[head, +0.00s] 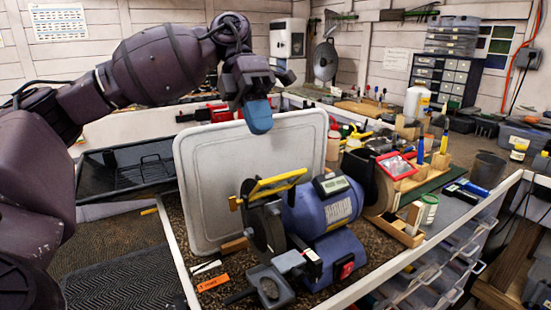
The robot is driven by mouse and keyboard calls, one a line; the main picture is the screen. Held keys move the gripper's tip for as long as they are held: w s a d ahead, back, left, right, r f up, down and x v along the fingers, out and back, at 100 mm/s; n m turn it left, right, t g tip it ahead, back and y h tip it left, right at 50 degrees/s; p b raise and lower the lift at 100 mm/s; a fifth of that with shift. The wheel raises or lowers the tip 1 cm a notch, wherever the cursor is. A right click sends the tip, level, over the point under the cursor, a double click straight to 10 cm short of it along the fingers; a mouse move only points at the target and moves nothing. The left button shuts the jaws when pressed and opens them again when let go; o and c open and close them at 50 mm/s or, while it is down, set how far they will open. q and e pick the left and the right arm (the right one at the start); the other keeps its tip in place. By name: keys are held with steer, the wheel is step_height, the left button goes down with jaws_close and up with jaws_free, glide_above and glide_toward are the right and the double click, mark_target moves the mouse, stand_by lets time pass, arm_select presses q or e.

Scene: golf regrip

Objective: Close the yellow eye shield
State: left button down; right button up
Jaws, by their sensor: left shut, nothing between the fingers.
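The yellow eye shield (275,185) is a yellow-framed flap on the left side of the blue bench grinder (322,208). It stands tilted above the dark grinding wheel (264,229). My left gripper (258,118) hangs above and behind the shield, in front of the upper edge of a pale grey panel. Its blue fingertips point down, shut and empty, apart from the shield. My right gripper is not in view.
The upright pale grey panel (215,175) stands right behind the grinder. A wooden rack of tools (400,200) stands close on the grinder's right. An orange tag (213,282) lies on the bench at front left. A black tray (125,168) is at the left.

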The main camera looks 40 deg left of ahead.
mark_target(282, 175)
arm_select(q)
steer(key=x, duration=0.6)
steer(key=shift+s+d+r, duration=0.1)
steer(key=shift+d+r, duration=0.05)
steer(key=shift+d, duration=0.15)
steer(key=shift+s+d+f, duration=0.1)
steer(key=shift+d+f, duration=0.15)
steer(key=shift+f, duration=0.05)
steer(key=shift+d, duration=0.1)
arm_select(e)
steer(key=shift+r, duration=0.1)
arm_select(q)
steer(key=shift+s+d+y, duration=0.1)
steer(key=shift+d+y, duration=0.05)
steer(key=shift+y, duration=0.15)
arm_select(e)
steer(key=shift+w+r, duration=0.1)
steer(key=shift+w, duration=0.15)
